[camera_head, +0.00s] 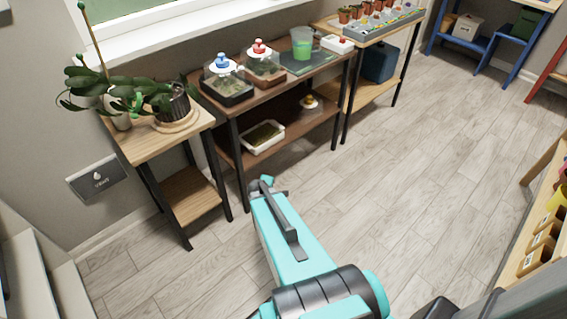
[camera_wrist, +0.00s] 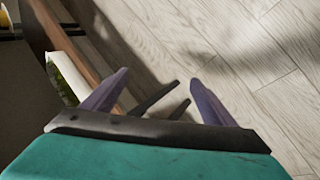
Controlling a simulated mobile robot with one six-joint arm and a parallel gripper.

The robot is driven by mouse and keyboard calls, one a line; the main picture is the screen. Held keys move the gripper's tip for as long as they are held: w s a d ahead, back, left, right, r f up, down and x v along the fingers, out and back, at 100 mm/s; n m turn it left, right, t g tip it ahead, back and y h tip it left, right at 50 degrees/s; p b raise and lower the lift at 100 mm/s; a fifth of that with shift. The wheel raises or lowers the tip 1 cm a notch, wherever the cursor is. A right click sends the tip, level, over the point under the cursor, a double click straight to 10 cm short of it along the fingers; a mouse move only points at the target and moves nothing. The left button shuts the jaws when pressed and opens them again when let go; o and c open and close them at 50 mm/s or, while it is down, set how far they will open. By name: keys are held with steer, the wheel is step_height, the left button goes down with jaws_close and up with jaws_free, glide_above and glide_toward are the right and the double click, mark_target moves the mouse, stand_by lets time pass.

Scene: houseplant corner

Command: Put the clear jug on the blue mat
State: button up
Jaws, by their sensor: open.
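A see-through jug with green contents (camera_head: 302,45) stands upright on the dark shelf table, on or at the edge of a dark grey-green mat (camera_head: 322,60). I cannot make out a clearly blue mat in either view. My gripper (camera_head: 266,186) is low in front of the dark table, apart from the jug. In the wrist view my gripper (camera_wrist: 155,92) has its two purple fingers spread, with floor and a dark table leg behind the gap. It is open and holds nothing. The jug is not in the wrist view.
Two lidded propagators, one blue-knobbed (camera_head: 224,78) and one red-knobbed (camera_head: 263,66), stand left of the jug. A white box (camera_head: 337,43) is at its right. A white tray (camera_head: 262,138) is on the lower shelf. A plant stand (camera_head: 152,146) is at left. The floor (camera_head: 400,190) is clear.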

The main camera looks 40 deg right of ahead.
steer(key=s+a+f+m+g+y, duration=0.1)
steer(key=s+a+f+m+g, duration=0.1)
steer(key=s+a, duration=0.6)
steer(key=s+a+f+m+g+y, duration=0.2)
steer(key=s+a+f+g, duration=0.2)
steer(key=s+a, duration=0.4)
steer(key=s+a+f+m+g+y, duration=0.2)
steer(key=s+a, duration=0.7)
steer(key=a, duration=0.5)
steer(key=shift+a+f+g, duration=0.2)
steer(key=shift+f+g, duration=0.25)
steer(key=shift+g, duration=0.05)
steer(key=shift+s, duration=0.1)
